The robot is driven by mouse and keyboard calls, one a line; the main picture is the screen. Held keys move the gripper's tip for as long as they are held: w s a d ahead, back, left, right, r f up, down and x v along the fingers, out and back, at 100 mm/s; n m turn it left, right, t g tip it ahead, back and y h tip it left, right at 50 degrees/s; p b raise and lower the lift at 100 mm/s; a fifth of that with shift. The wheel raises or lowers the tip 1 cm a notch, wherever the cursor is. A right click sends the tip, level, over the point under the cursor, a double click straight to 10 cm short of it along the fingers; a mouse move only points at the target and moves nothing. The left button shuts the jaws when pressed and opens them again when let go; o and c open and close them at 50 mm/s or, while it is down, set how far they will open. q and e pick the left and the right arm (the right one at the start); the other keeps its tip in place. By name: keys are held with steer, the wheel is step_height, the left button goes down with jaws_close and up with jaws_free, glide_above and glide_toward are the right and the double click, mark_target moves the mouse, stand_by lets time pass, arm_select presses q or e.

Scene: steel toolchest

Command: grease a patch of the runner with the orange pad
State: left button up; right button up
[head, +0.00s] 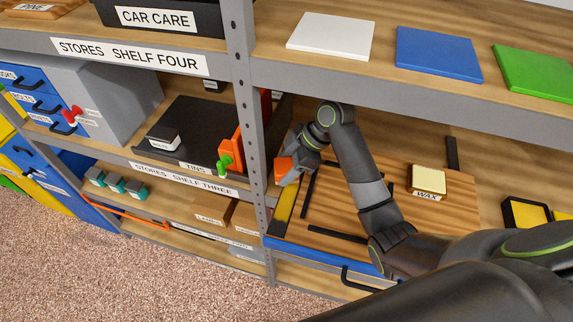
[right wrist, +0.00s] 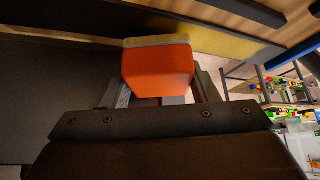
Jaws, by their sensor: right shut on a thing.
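The orange pad (head: 284,168) is a small block held in my right gripper (head: 291,162), whose jaws are shut on it. In the right wrist view the pad (right wrist: 157,68) shows an orange body with a pale tan layer on its far edge. A yellow patch (head: 284,206) lies on the narrow runner along the left side of the wooden drawer; it also shows in the right wrist view (right wrist: 225,46), just beyond the pad. The pad is near the far end of this patch. I cannot tell whether they touch. My left gripper is not in view.
A cream block labelled WAX (head: 428,179) sits on the wooden board (head: 340,205), among several dark bars. A black tray with yellow inside (head: 525,213) is at the right. A grey shelf post (head: 250,120) stands close left of my right gripper; a shelf edge (head: 400,92) runs above.

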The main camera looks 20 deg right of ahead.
steer(key=shift+f+b, duration=0.3)
steer(key=shift+f, duration=0.25)
steer(key=shift+s+d+r, duration=0.1)
